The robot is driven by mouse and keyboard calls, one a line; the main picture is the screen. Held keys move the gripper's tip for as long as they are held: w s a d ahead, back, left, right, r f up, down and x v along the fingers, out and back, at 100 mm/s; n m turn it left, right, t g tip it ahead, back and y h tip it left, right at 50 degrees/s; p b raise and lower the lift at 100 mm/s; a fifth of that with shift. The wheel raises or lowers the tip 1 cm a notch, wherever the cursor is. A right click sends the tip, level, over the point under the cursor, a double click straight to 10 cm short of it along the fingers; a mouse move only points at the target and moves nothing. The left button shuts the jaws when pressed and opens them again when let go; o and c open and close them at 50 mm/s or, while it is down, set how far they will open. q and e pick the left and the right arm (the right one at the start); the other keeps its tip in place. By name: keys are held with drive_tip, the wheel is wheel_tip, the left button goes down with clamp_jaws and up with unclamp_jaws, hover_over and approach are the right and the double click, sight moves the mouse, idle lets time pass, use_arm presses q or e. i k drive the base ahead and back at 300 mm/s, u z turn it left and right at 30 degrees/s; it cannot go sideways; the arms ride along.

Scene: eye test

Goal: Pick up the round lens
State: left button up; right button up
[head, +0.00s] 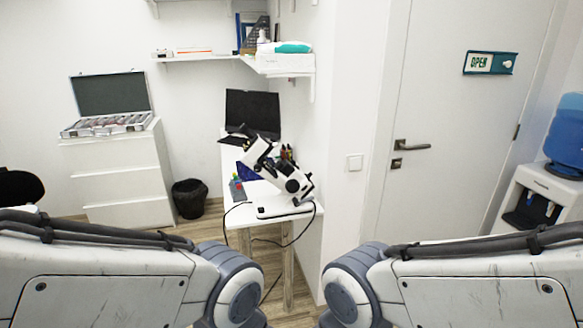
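I cannot make out a single round lens from here. An open case (108,124) with its dark lid raised stands on the white drawer cabinet at the left and holds rows of small items, too small to tell apart. A white and black optical instrument (283,180) stands on the narrow white table in the middle. My two arms come in from the lower left and lower right, and only their upper links show. Neither gripper is in view.
The white drawer cabinet (122,179) stands against the back wall, with a black waste bin (189,198) beside it. A dark laptop (252,113) is on the table (262,222), and a cable hangs from it. A closed door (450,120) and a water dispenser (540,200) are at the right.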

sight(239, 191)
drive_tip(key=z, duration=0.05)
drive_tip(key=k, duration=0.4)
drive_tip(key=u, duration=1.15)
drive_tip(key=i, duration=1.75)
drive_tip(key=z, duration=1)
drive_tip(key=i, duration=0.65)
drive_tip(key=z, duration=0.75)
